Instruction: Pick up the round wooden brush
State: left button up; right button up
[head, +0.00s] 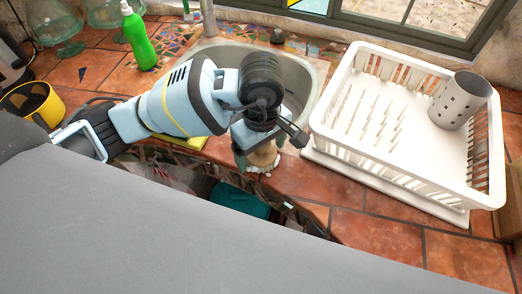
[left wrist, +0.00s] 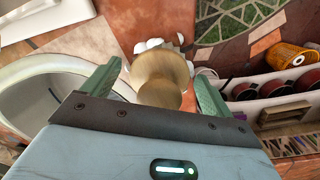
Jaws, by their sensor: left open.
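The round wooden brush (head: 263,157) stands on the tiled counter just in front of the sink, with pale bristles at its bottom. My left gripper (head: 266,147) is right above it and hides part of it in the head view. In the left wrist view the brush's tan wooden knob (left wrist: 160,76) lies between the two green fingers of my left gripper (left wrist: 157,72). The fingers are open, with a gap showing on both sides of the knob. White bristles show beyond it. My right gripper is not in view.
A white dish rack (head: 400,150) with a grey cutlery holder (head: 460,101) stands right of the gripper. The metal sink (head: 300,85) is behind. A green bottle (head: 138,38) and a yellow cup (head: 34,103) are at left. A teal item (head: 240,200) lies below the counter edge.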

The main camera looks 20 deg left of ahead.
pick_arm(q)
jog(key=c, duration=1.1)
notch_tip(320, 180, up, 10)
jog(key=shift+r, duration=0.1)
